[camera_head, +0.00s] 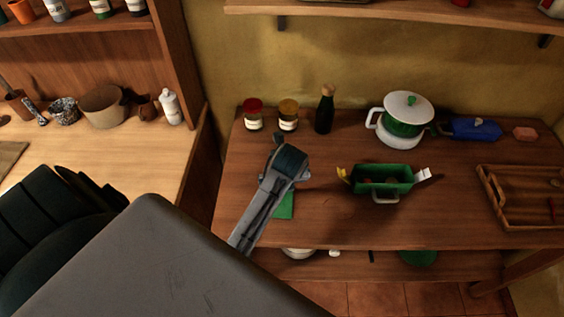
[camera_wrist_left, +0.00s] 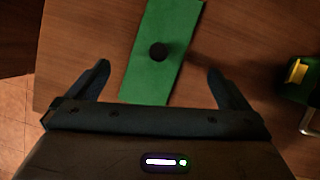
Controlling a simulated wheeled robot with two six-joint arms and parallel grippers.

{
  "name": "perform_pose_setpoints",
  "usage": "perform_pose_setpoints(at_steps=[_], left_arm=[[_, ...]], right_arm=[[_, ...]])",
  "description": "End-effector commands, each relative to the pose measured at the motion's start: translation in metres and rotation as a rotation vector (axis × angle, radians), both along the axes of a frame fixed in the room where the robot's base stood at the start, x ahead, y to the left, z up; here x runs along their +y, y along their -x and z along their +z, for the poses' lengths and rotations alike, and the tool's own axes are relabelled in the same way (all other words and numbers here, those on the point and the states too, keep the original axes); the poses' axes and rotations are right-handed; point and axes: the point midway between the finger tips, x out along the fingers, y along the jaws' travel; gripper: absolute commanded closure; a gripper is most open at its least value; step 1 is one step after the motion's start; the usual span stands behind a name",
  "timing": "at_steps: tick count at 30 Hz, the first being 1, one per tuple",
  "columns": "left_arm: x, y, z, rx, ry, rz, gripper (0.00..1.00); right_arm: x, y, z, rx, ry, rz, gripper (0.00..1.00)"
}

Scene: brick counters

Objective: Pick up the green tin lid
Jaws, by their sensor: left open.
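The green tin lid (camera_wrist_left: 165,30), a flat rectangle with a dark round knob, lies on the brown wooden counter. It shows ahead of and between the fingers of my left gripper (camera_wrist_left: 158,70) in the left wrist view. The gripper is open and holds nothing; the height above the lid is hard to tell. In the head view my left arm covers most of the lid, and only a green corner (camera_head: 284,206) shows. An open green tin (camera_head: 392,190) with things in it stands to the right of the lid. My right gripper is not in view.
Behind stand a red-lidded jar (camera_head: 253,121), a yellow-lidded jar (camera_head: 288,123), a dark bottle (camera_head: 325,112) and a white-and-green pot (camera_head: 403,133). A blue dish (camera_head: 474,130) and a wooden tray (camera_head: 488,182) are to the right. The counter between lid and tin is clear.

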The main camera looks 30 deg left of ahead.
Motion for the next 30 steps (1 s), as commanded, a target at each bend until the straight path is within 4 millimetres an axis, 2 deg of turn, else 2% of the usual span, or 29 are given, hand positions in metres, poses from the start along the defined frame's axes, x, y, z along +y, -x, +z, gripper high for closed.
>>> perform_pose_setpoints(at_steps=[3, 11, 15, 19, 29, 30], left_arm=[[0.005, -0.005, -0.015, 0.003, -0.001, -0.001, 0.0], [0.011, -0.01, -0.032, 0.002, -0.001, 0.001, 0.0], [0.016, -0.014, -0.05, 0.004, 0.0, 0.002, 0.0], [0.019, -0.019, -0.066, 0.002, 0.001, 0.001, 0.0], [0.021, -0.021, -0.074, -0.001, 0.001, 0.002, 0.0], [0.021, -0.021, -0.074, -0.001, 0.001, 0.002, 0.08]], right_arm=[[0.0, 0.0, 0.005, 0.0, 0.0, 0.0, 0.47], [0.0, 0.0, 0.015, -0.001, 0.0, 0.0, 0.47], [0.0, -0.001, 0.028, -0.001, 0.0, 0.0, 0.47], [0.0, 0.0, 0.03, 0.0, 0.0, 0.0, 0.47], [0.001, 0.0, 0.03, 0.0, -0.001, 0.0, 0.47], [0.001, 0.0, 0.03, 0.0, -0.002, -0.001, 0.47]])
